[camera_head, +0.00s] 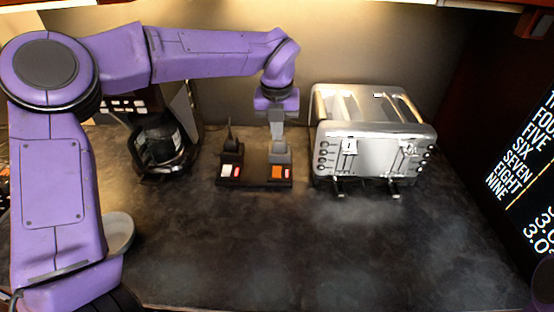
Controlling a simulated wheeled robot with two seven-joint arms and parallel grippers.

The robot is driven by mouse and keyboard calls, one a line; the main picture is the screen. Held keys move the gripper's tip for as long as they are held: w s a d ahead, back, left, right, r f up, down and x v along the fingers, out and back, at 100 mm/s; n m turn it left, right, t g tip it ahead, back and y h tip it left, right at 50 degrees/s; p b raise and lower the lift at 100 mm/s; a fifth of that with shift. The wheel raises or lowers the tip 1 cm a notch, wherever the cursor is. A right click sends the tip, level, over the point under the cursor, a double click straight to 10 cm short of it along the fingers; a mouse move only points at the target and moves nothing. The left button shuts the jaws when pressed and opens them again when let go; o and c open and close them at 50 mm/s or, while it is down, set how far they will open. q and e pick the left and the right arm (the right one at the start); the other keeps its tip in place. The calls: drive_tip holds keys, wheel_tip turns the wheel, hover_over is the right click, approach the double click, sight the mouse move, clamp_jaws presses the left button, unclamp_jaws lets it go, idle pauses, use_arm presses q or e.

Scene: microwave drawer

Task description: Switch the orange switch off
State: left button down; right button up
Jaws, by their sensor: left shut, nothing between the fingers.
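The orange switch (277,172) sits on the right half of a low black switch base (254,181) on the counter, with a small red part beside it. A white switch (227,170) with a red part sits on the left half. My left gripper (280,153) reaches down from above, shut and empty, with its grey fingers at the rear of the base just behind the orange switch. Whether the fingertips touch the base or switch cannot be told. My right gripper is out of view.
A black plug with a cord (230,143) stands behind the white switch. A silver toaster (370,140) is close on the right, and a coffee maker (160,140) is on the left. A grey bowl (119,232) is partly hidden by my left arm. The front counter is clear.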

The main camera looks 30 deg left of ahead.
sight(277, 168)
use_arm(q)
drive_tip(key=f+p, duration=0.1)
drive_tip(key=f, duration=0.2)
drive_tip(key=f+p, duration=0.1)
drive_tip(key=f, duration=0.3)
drive_tip(key=w+f+p, duration=0.1)
drive_tip(key=f, duration=0.3)
drive_tip(key=shift+w+a+f, duration=0.1)
drive_tip(key=shift+a+f, duration=0.1)
drive_tip(key=shift+a, duration=0.15)
drive_tip(key=shift+f, duration=0.15)
